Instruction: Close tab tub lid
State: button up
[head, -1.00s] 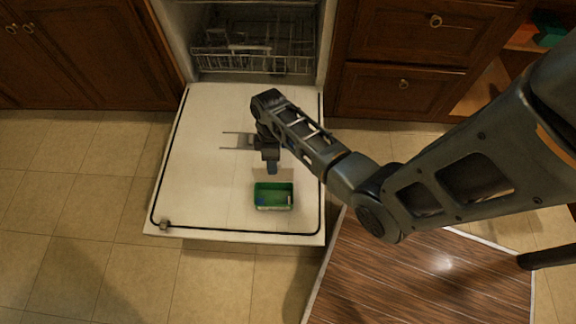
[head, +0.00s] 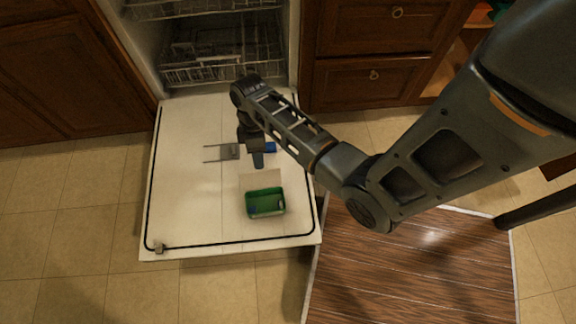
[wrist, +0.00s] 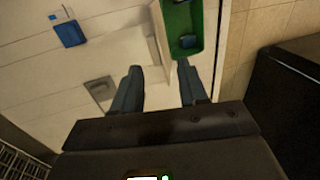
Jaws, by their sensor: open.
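The green tub (head: 266,213) sits on the lowered dishwasher door, its top open and a small blue item inside. It also shows at the top of the wrist view (wrist: 199,20). A pale flap along its far side (head: 261,180) looks like its lid, swung open; it appears edge-on beside the tub in the wrist view (wrist: 162,42). My gripper (head: 258,163) hangs just behind the flap, pointing down. In the wrist view my gripper (wrist: 157,72) has its fingers apart with nothing between them; whether one touches the flap I cannot tell.
The white dishwasher door (head: 190,205) lies flat with free room to the left. A blue block (head: 271,147) and a grey metal piece (head: 229,152) lie near my gripper. Dish racks (head: 215,60) stand behind, and a wooden surface (head: 400,265) is at front right.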

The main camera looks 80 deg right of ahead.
jog(key=s+a+r+m+t+h+p, duration=0.2)
jog(key=s+a+r+t+h+p, duration=0.15)
jog(key=s+a, duration=0.3)
jog(key=s+a+r+t+p, duration=0.2)
jog(key=a+r+t, duration=0.1)
jog(key=r, duration=0.5)
jog(key=s+a+r+m+t+p, duration=0.1)
jog(key=s+a+r+t, duration=0.2)
jog(key=r, duration=0.5)
jog(key=shift+s+a+r+t+h+p, duration=0.3)
jog(key=shift+a+t+h+p, duration=0.05)
jog(key=shift+a, duration=0.25)
